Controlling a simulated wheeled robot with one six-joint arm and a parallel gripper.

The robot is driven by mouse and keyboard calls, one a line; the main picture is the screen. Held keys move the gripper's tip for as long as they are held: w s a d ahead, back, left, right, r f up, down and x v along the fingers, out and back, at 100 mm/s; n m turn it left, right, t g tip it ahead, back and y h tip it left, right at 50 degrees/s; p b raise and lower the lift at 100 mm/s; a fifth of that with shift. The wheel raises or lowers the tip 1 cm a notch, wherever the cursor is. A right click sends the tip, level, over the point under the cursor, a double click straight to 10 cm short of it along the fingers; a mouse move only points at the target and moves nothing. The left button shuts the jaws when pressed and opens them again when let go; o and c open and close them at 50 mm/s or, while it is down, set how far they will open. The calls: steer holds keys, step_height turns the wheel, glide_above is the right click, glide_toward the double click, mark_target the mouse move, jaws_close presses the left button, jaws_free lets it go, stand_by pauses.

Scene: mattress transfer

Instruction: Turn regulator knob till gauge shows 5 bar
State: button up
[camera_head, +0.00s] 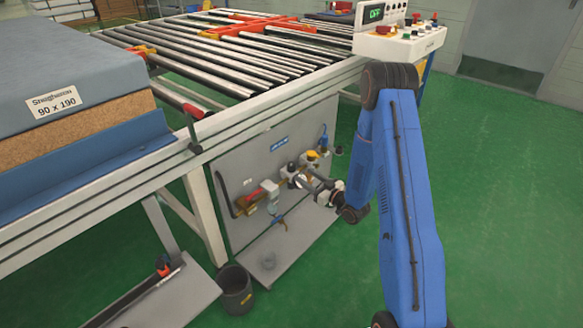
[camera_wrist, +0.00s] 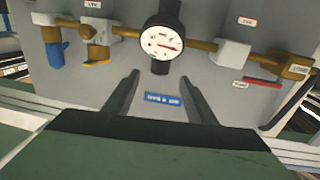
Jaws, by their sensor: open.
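The round gauge (camera_wrist: 160,43) with a white dial and black rim shows in the wrist view, on a brass pipe along a grey panel (camera_head: 245,170). Its needle points towards the right side of the dial; the numbers are too small to read. A dark part joins the gauge at the top edge of the wrist view; I cannot tell whether it is the regulator knob. My gripper (camera_wrist: 160,82) is open and empty, its two black fingers apart below the gauge. In the head view my gripper (camera_head: 308,180) is close in front of the panel's fittings, hiding part of them.
A grey block (camera_wrist: 232,52) and a brass fitting (camera_wrist: 290,66) are right of the gauge; a blue-handled valve (camera_wrist: 57,52) is left. A roller conveyor (camera_head: 235,60) with a mattress (camera_head: 70,70) stands above the panel. A black bucket (camera_head: 235,290) is on the floor.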

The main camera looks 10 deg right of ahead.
mark_target(294, 168)
steer(key=x, duration=1)
steer(key=shift+a, duration=0.1)
steer(key=c, duration=1)
